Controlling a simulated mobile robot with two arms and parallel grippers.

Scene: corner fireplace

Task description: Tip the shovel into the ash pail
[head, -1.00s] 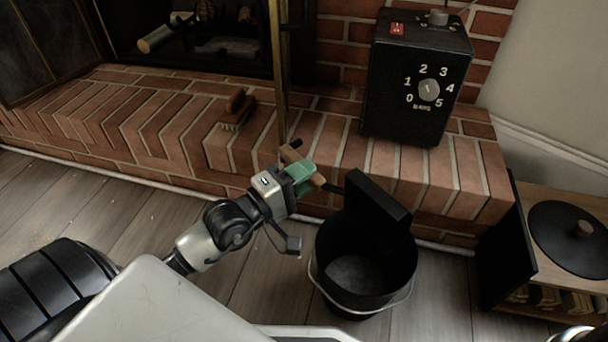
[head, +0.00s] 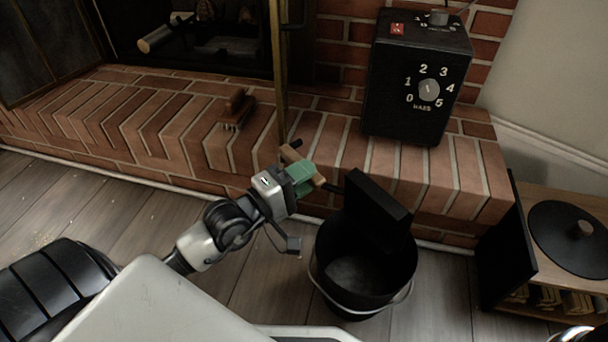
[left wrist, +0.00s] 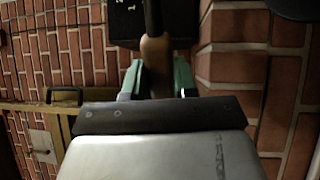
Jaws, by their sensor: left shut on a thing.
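The shovel has a black pan (head: 376,208) and a wooden handle (head: 318,180). My left gripper (head: 303,177), with green fingertips, is shut around the handle, left of the pan. The handle also shows between the fingertips in the left wrist view (left wrist: 155,55). The shovel's pan is steeply tilted over the back part of the black ash pail (head: 342,272); I cannot tell whether it touches the rim. The pail stands on the floor with its wire bail lowered at the front. Its visible inside is dark grey, and no falling ash shows. My right gripper is not in view.
The brick hearth (head: 330,140) runs behind the pail. A black box with a numbered dial (head: 415,80) and a brush (head: 235,110) stand on it. A brass upright (head: 281,75) rises behind my gripper. A low wooden cabinet (head: 560,200) is at right. Floor is clear left of the pail.

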